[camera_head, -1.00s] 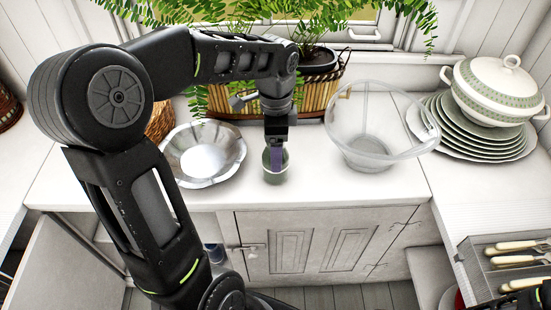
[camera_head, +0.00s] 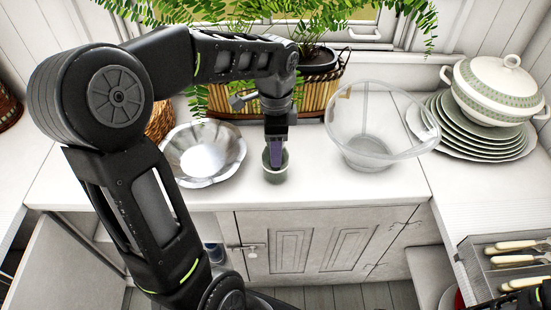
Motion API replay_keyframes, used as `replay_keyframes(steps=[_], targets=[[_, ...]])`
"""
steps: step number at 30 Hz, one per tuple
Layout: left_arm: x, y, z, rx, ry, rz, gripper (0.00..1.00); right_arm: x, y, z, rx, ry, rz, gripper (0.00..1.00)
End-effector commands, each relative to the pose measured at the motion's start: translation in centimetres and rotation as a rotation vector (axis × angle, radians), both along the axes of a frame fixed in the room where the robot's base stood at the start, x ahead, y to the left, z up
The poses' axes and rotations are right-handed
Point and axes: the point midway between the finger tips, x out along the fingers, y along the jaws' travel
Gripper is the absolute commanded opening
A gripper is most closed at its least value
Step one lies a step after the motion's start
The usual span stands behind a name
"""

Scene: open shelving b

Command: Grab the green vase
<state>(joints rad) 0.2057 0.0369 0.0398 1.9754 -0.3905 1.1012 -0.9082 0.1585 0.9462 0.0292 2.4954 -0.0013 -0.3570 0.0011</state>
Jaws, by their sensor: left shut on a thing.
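The green vase (camera_head: 275,175) is a small grey-green cup-like vessel. It stands upright on the white counter near its front edge, between a metal bowl and a clear bowl. My left gripper (camera_head: 275,158) points down into it from above. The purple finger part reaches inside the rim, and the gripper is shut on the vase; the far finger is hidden. A small dark part of my right arm shows at the bottom right corner, but its gripper jaws cannot be made out.
A silver metal bowl (camera_head: 203,154) is close on the left. A clear glass bowl (camera_head: 378,125) is on the right. A potted plant in a bamboo planter (camera_head: 222,101) stands behind. Stacked plates (camera_head: 480,130) with a tureen (camera_head: 497,90) are farther right. A cutlery tray (camera_head: 480,258) is at lower right.

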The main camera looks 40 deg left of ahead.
Motion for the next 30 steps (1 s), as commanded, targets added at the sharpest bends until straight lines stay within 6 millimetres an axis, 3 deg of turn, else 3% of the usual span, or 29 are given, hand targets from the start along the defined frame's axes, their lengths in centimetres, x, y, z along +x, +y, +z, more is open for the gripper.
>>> replay_keyframes(steps=[15, 24, 30], targets=[[0.0, 0.0, 0.0, 0.0, 0.0, 0.0, 0.0, 0.0, 0.0, 0.0, 0.0, 0.0, 0.0, 0.36], [0.0, 0.0, 0.2, 0.0, -0.001, 0.0, 0.0, 0.0, 0.0, 0.0, 0.0, 0.0, 0.0, 0.36], [0.1, 0.0, 2.4, 0.001, -0.005, 0.0, 0.0, 0.0, 0.0, 0.0, 0.0, 0.0, 0.0, 0.36]])
